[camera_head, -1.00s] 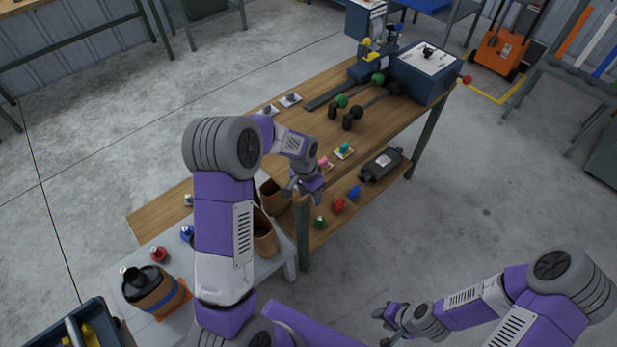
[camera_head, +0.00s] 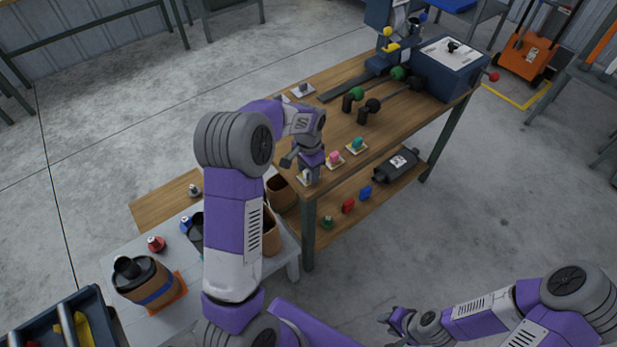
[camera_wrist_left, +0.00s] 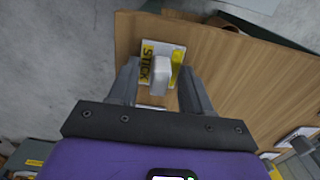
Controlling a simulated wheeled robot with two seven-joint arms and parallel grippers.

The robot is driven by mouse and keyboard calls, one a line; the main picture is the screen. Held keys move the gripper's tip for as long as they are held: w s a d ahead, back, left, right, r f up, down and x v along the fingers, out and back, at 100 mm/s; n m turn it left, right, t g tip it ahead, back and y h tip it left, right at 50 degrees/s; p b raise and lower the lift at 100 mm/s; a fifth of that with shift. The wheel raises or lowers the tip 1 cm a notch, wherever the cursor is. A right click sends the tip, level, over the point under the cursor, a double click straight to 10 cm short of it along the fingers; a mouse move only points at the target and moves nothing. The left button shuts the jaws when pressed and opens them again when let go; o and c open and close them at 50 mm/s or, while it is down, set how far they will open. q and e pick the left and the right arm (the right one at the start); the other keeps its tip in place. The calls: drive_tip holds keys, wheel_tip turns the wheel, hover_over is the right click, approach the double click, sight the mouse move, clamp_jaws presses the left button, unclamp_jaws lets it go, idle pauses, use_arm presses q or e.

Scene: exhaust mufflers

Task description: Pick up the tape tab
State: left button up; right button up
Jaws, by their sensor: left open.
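A pale grey-white tab (camera_wrist_left: 160,74) stands on a white and yellow card printed "STICK" (camera_wrist_left: 148,50), near the bench edge in the left wrist view. It looks like the tape tab. In the head view the card (camera_head: 305,179) is partly hidden by my left gripper (camera_head: 303,166). In the left wrist view my left gripper (camera_wrist_left: 159,66) is open, one finger on each side of the tab, with gaps visible. I cannot tell whether the fingertips touch the card. My right gripper (camera_head: 390,319) is low at the right, away from the bench; its jaws are too small to read.
Cards with a pink tab (camera_head: 333,158) and a teal tab (camera_head: 357,146) lie beside it on the wooden bench (camera_head: 325,120). Brown bins (camera_head: 282,192) are left of the bench edge.

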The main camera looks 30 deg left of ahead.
use_arm(q)
clamp_jaws()
drive_tip(key=shift+r, duration=0.15)
